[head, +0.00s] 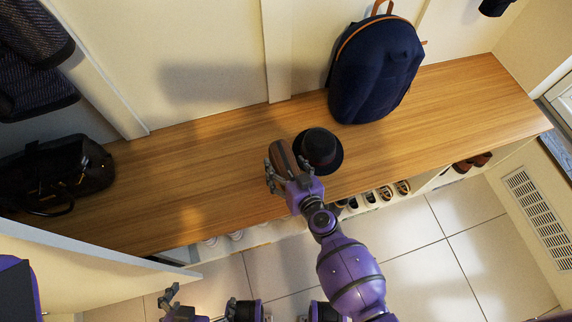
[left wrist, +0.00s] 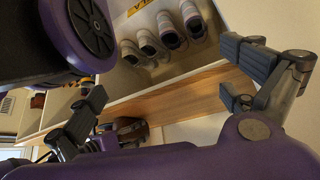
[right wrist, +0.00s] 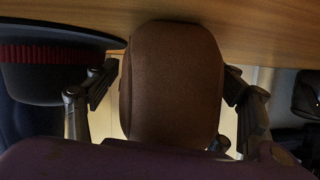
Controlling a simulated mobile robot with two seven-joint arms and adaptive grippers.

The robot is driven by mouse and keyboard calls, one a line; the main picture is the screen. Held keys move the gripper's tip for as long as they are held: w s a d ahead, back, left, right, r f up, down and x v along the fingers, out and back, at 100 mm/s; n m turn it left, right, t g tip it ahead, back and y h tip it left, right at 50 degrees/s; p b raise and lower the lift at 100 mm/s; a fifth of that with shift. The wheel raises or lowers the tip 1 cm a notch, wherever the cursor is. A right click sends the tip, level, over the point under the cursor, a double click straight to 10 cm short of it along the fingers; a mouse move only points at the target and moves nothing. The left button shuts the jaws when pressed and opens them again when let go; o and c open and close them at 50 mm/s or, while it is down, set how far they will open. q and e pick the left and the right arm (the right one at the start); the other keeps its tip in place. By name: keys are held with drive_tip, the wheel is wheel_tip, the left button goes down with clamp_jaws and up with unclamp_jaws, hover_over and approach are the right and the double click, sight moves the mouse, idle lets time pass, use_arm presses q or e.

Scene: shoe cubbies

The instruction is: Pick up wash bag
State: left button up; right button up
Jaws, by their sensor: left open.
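The brown wash bag (head: 284,157) stands on the wooden bench, left of a black hat (head: 319,149). In the right wrist view the wash bag (right wrist: 173,85) fills the middle, between the two fingers of my right gripper (right wrist: 170,85). The fingers are spread wide, one on each side of the bag, with a narrow gap showing beside it. In the head view my right gripper (head: 283,170) is at the bag's front side. My left gripper (head: 178,304) is low in front of the bench, open and empty; its spread fingers also show in the left wrist view (left wrist: 172,88).
The bench top (head: 190,165) is clear left of the wash bag. A navy backpack (head: 375,72) stands to the right, behind the hat. A black duffel bag (head: 60,172) lies at the far left. Shoes (head: 385,193) sit in cubbies below. A light panel (head: 100,255) stands at lower left.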

drive_tip(key=c, duration=1.1)
drive_tip(key=shift+c, duration=0.7)
drive_tip(key=shift+r, duration=0.1)
